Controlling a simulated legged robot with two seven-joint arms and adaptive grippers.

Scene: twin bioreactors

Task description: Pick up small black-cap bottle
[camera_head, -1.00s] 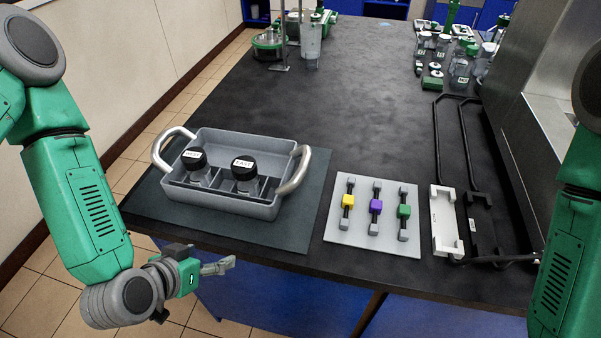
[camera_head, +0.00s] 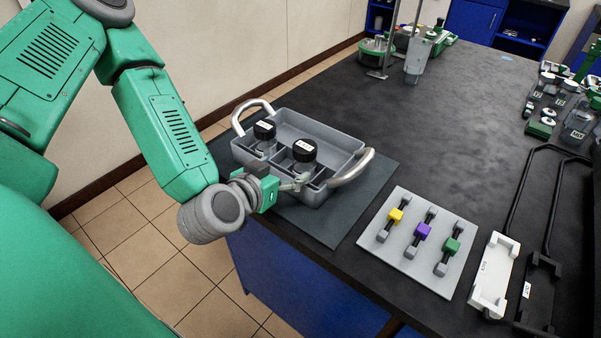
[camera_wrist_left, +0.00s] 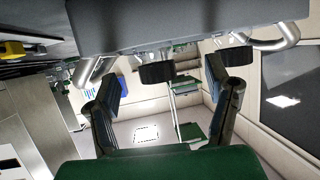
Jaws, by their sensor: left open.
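Two black-capped bottles stand upright in the grey tray (camera_head: 337,135): the left bottle (camera_head: 264,130) and the right bottle (camera_head: 303,150). Both caps carry white labels, too small to read surely. I cannot tell which is smaller. My left gripper (camera_head: 298,184) is in front of the tray's near wall, close to the right bottle. The caps (camera_wrist_left: 156,73) show beyond the tray's wall (camera_wrist_left: 180,20). My right gripper is out of view.
The tray has raised metal handles (camera_head: 352,168) at both ends and sits on a dark mat (camera_head: 335,225). A grey plate (camera_head: 400,262) with yellow, purple and green pieces lies to the right. A white holder (camera_head: 492,275) and black rack stand farther right. The table's middle is clear.

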